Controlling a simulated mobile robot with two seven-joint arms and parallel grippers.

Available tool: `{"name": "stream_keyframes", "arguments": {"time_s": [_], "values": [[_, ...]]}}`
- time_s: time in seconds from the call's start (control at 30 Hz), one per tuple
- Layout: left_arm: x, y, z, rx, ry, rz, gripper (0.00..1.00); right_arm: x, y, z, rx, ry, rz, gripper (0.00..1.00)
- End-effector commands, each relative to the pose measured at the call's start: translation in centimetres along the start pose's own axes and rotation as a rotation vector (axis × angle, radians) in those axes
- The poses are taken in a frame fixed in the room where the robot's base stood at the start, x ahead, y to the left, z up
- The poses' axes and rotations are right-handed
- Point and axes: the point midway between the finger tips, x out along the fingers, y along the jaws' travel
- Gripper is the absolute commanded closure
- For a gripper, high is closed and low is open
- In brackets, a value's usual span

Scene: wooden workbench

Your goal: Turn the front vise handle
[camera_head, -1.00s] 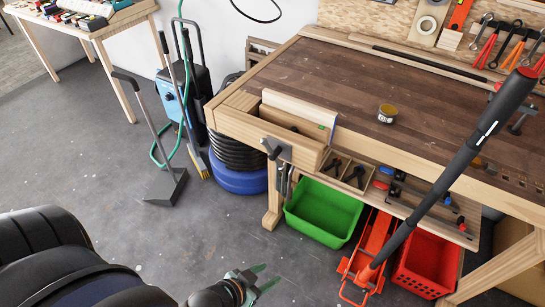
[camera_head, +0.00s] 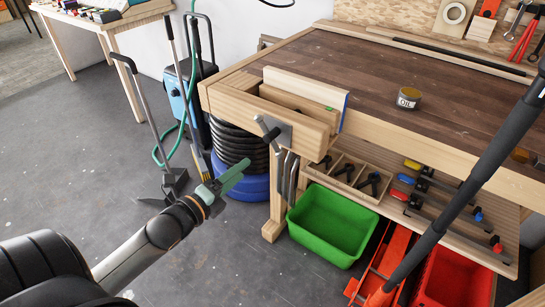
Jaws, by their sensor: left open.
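The front vise is a wooden block on the near left corner of the workbench (camera_head: 360,75). Its grey metal vise handle (camera_head: 268,132) sticks out of the front face on a metal plate, tilted in the picture. My left gripper (camera_head: 226,183), with green fingers, is open and empty. In the picture it is below and to the left of the handle, apart from it. The gap between its fingers is seen at a slant. My right gripper is not in view.
A green bin (camera_head: 330,228) and a red crate (camera_head: 455,275) stand under the bench. A red floor jack (camera_head: 385,265) raises its long black handle across the right.

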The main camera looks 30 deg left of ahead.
Motion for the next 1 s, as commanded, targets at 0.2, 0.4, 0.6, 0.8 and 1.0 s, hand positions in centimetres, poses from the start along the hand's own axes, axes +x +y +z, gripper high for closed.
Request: {"name": "stream_keyframes", "arguments": {"time_s": [0.2,0.4,0.6,0.8,1.0], "values": [[0.8,-1.2,1.5,0.269,-0.029,-0.091,0.39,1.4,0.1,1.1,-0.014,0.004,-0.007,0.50],[1.9,-1.7,1.8,0.287,-0.033,-0.099,0.39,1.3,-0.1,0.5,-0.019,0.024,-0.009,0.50],[4.7,-1.9,1.8,0.285,-0.033,-0.098,0.39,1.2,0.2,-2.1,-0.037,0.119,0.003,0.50],[7.6,-2.1,1.9,0.284,-0.033,-0.096,0.39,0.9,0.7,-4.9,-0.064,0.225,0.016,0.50],[10.4,-2.4,1.9,0.283,-0.032,-0.096,0.39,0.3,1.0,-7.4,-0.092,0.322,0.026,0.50]]}}
